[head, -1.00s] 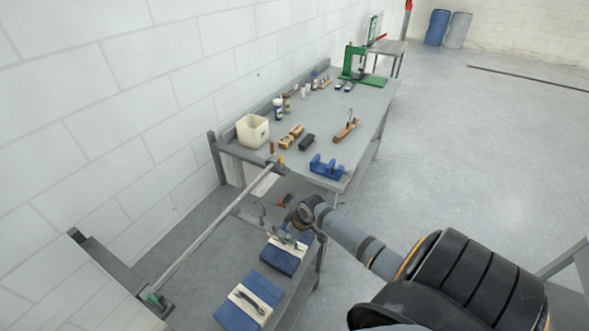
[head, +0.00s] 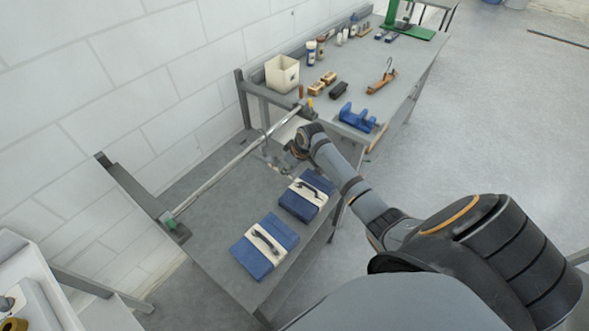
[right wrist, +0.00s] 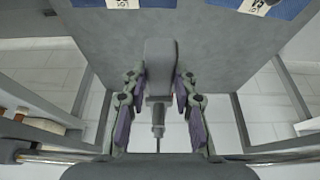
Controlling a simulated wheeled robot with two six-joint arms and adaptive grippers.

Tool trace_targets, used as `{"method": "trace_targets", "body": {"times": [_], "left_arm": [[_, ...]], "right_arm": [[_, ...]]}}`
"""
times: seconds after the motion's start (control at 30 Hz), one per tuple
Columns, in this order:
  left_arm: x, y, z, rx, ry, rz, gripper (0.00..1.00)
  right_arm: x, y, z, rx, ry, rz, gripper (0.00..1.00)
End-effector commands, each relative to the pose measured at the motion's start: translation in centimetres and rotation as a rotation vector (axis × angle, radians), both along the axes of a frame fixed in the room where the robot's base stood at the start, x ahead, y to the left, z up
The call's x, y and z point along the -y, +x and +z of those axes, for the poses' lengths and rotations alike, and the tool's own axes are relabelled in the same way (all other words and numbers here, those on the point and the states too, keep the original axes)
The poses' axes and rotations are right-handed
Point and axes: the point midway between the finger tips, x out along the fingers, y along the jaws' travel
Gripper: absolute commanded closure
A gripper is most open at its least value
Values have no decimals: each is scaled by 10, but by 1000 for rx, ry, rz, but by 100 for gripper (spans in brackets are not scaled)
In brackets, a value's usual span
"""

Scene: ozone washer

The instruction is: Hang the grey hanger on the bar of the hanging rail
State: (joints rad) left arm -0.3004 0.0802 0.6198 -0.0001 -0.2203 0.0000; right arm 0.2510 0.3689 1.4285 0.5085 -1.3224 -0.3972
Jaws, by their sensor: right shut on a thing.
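My right gripper (head: 284,160) is at the far part of the hanging rail, over the grey table. In the right wrist view, its fingers (right wrist: 160,82) are shut on the grey hanger (right wrist: 160,62), which shows as a grey block with a thin dark rod below it. The rail's bar (head: 228,168) runs along the wall side, from a near green-tipped end to a far end by the workbench. Whether the hanger touches the bar I cannot tell. My left gripper is out of view.
Two blue bundles with white bands (head: 245,262) (head: 293,207) lie on the grey table (head: 205,240). The workbench (head: 368,112) beyond holds a cream bin (head: 282,73), a blue holder (head: 358,118) and a wooden hanger (head: 382,82). Open floor lies right.

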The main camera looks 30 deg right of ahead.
Motion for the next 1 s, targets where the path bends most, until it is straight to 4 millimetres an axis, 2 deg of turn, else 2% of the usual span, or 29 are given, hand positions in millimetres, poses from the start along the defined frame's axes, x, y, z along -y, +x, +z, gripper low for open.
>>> {"method": "trace_targets", "body": {"times": [0.03,0.33,0.77,0.8,0.93,1.0], "left_arm": [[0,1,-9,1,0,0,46],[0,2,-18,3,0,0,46],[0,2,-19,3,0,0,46],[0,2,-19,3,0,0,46],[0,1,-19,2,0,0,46],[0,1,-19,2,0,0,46]], "right_arm": [[-2,4,-5,2,1,0,100],[-1,3,-25,2,1,0,100],[-1,3,-28,1,0,0,100],[-1,3,-28,1,0,0,67],[-1,3,-28,1,0,0,49],[-1,3,-29,1,0,0,46]]}}
